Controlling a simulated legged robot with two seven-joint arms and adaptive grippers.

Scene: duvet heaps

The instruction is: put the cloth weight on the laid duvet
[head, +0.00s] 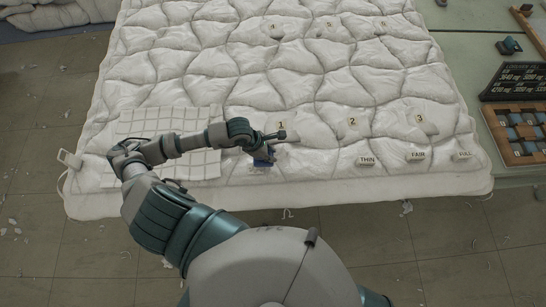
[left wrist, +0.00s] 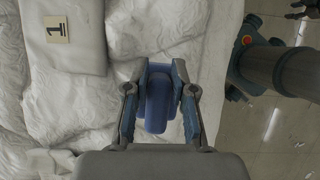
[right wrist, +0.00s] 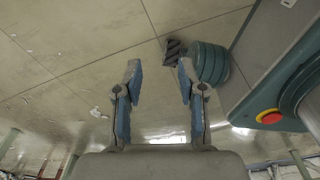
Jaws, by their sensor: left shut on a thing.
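The cloth weight is a blue block with a rounded grip, seen in the left wrist view (left wrist: 157,104). My left gripper (left wrist: 160,78) is shut on it, with one finger on each side. In the head view the blue weight (head: 263,155) shows small and partly hidden by my arm, over the duvet's near part just below tag 1. I cannot tell whether it touches the cloth. The white quilted duvet (head: 215,70) lies spread over the table. My right gripper (right wrist: 156,80) is open and empty above the tiled floor, out of the head view.
Number tags 1 (head: 281,125), 2 (head: 352,121) and 3 (head: 421,118) lie on the duvet, with THIN, FAIR and FULL labels near its front edge. A checked cloth (head: 200,165) lies at left. A compartment tray (head: 489,118) and black sign (head: 515,80) are at right.

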